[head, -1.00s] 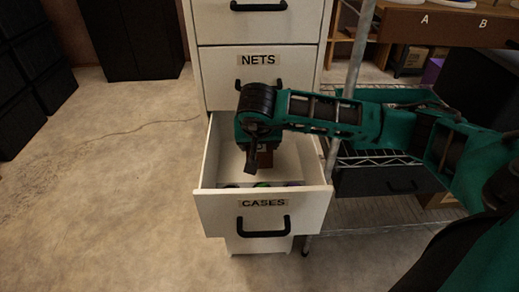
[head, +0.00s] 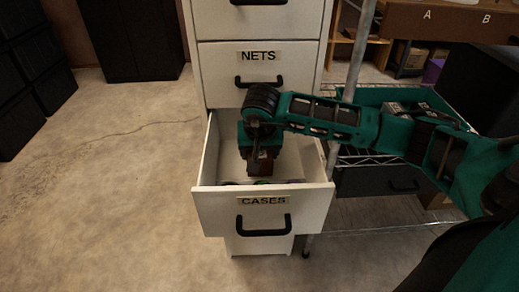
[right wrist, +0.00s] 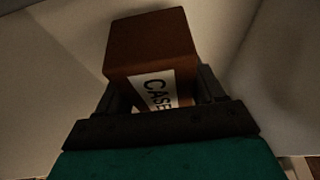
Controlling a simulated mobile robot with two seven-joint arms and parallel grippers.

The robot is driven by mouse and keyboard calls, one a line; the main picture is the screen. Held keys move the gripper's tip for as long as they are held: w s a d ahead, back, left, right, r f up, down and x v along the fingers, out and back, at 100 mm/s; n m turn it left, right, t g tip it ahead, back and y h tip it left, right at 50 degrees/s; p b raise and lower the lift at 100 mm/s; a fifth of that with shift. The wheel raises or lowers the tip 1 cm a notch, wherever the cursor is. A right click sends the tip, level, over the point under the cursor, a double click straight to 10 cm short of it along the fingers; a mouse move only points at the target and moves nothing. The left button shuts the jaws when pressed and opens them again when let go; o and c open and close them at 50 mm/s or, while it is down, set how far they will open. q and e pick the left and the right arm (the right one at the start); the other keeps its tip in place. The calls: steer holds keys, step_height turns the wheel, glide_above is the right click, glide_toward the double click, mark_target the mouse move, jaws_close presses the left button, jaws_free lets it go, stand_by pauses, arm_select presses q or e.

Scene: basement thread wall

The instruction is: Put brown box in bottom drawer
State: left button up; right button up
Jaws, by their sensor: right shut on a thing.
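The bottom drawer (head: 310,205), labelled CASES, is pulled open from a white cabinet. My right gripper (head: 258,158) points down inside the drawer's opening. It is shut on the brown box (head: 262,166), which is partly hidden by the gripper in the head view. In the right wrist view the brown box (right wrist: 150,45) sits between the two fingers, with a white label reading CASE. Pale drawer walls surround it there. I cannot tell whether the box touches the drawer floor. My left gripper is not in view.
The NETS drawer (head: 290,72) above is shut. Several small dark and coloured things (head: 264,182) lie at the front inside the open drawer. A wire shelf rack (head: 372,160) stands close on the right, under my right arm. The floor (head: 100,190) on the left is clear.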

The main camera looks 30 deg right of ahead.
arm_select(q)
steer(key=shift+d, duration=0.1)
arm_select(e)
steer(key=o, duration=1.1)
steer(key=shift+f, duration=0.1)
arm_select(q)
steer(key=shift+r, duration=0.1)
arm_select(e)
steer(key=shift+r+p, duration=0.35)
arm_select(q)
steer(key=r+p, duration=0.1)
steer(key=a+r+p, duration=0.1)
steer(key=p, duration=0.1)
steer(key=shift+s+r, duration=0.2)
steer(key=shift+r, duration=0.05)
arm_select(e)
steer(key=v, duration=1.2)
steer(key=shift+r, duration=0.3)
steer(key=shift+a, duration=0.1)
